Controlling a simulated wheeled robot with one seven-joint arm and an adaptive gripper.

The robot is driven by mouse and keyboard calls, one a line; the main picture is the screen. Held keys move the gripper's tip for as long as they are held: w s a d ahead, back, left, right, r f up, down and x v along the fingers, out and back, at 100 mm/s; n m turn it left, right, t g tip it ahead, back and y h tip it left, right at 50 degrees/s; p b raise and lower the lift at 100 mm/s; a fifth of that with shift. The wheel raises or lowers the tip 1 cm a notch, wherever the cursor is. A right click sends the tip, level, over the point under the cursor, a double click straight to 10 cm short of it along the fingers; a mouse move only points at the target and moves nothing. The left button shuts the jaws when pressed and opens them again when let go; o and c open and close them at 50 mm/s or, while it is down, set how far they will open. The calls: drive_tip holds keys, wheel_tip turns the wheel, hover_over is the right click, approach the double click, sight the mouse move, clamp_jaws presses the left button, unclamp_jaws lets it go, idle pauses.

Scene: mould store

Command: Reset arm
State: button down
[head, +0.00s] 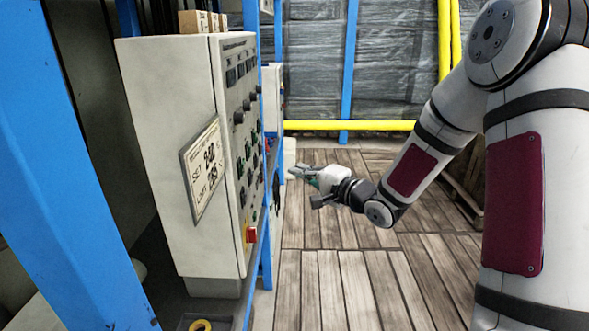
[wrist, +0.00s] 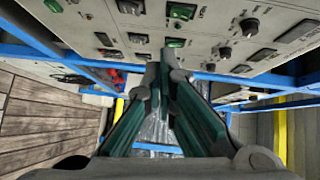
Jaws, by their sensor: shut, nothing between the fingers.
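My arm reaches in from the right in the head view. My gripper (head: 292,172) is held out in front of the control cabinet (head: 165,120), to the right of its panel face, with open floor below it. In the wrist view my gripper's green-padded fingers (wrist: 163,62) come together at the tips, with nothing between them. The cabinet's panel (wrist: 150,30), with green switches and black knobs, lies beyond and above the fingers. I cannot tell from these views exactly how far the fingertips are from the panel.
Blue frame posts (head: 60,170) stand at the left. A label plate (head: 204,168) and a red button (head: 251,234) are on the cabinet. Small boxes (head: 199,22) sit on top. A yellow rail (head: 350,125) crosses the back. The wooden floor (head: 340,285) is clear in the middle.

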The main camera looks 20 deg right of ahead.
idle(0.3)
drive_tip(key=s+d+r+n+g+h+p, duration=0.2)
drive_tip(key=s+r+n+g+h, duration=0.1)
drive_tip(key=s+r+h, duration=0.4)
drive_tip(key=s+d+r+n+g+h+p, duration=0.25)
drive_tip(key=s+r, duration=0.25)
drive_tip(key=s, duration=0.5)
drive_tip(key=s+a+r+n+g+y+p, duration=0.1)
drive_tip(key=s+a+n+g, duration=0.1)
drive_tip(key=s, duration=1.1)
drive_tip(key=s+a+r+n+g+p, duration=0.1)
drive_tip(key=s+a+n+g+p, duration=0.1)
drive_tip(key=s, duration=1.1)
drive_tip(key=shift+s+a+n+g+y+p, duration=0.2)
drive_tip(key=shift+a+n+g+y+p, duration=0.15)
drive_tip(key=shift+a+n+g, duration=0.6)
drive_tip(key=shift+d+r, duration=0.1)
drive_tip(key=shift+r, duration=0.05)
